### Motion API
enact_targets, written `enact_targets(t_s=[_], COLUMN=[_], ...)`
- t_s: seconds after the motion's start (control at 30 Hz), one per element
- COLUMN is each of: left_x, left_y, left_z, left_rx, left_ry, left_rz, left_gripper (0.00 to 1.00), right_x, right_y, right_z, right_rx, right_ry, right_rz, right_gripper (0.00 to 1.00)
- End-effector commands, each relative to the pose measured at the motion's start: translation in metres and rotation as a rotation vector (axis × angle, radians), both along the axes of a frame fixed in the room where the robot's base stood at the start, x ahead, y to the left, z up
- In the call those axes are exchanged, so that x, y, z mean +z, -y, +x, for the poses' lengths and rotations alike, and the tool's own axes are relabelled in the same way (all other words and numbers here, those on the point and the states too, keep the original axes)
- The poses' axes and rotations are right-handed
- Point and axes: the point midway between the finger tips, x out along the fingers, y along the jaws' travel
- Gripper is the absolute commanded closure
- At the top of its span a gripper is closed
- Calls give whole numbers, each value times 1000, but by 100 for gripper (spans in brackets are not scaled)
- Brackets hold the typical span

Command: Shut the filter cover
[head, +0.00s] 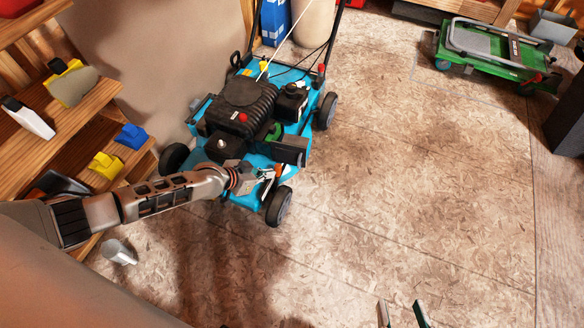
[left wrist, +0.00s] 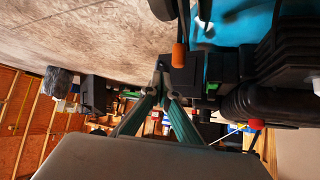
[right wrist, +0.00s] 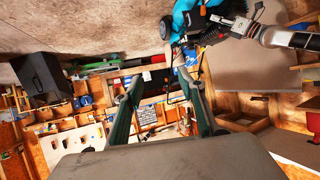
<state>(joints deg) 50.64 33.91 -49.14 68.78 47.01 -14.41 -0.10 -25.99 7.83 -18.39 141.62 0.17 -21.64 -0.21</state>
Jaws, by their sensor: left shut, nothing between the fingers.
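The blue mower (head: 262,165) stands on the floor with a black engine (head: 240,105) on top. The filter cover (head: 291,150) looks like a dark grey box-shaped flap standing out from the engine's side, open. Behind it the green filter (head: 274,132) is exposed. My left gripper (head: 275,172) is just below and in front of the cover, shut and empty. In the left wrist view its closed fingertips (left wrist: 161,68) are close to the dark cover (left wrist: 188,76); I cannot tell whether they touch. My right gripper (head: 401,304) is open and empty, over bare floor.
A red cap (head: 243,118) sits on the engine. Wooden shelves (head: 80,125) with yellow and blue items stand at left. A grey cylinder (head: 119,252) is on the floor below my left arm. A green machine (head: 495,50) is at the back right. The floor in the middle is clear.

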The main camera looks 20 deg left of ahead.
Motion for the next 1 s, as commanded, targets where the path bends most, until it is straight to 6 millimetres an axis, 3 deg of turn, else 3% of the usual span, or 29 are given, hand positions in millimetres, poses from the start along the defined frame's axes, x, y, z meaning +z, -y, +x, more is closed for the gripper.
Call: enact_targets(t_s=[0.03,0.1,0.47,0.7,1.0], left_x=[-16,-27,-71,-64,-60], left_y=[5,8,31,44,48], left_z=[0,6,47,80,90], left_rx=[-1,0,-1,0,-1], left_ry=[-12,-17,-17,-7,-3], left_rz=[-2,-2,-2,-2,-1], left_gripper=[100,100,100,100,100], right_x=[-5,-5,-13,-10,-8], right_y=[-2,-7,-51,-61,-64], right_z=[-2,-2,-15,-17,-17], right_rx=[-3,-9,-111,-151,-160], right_ry=[-10,-12,-89,-104,-108], right_rz=[14,44,383,486,517], right_gripper=[60,60,60,60,60])
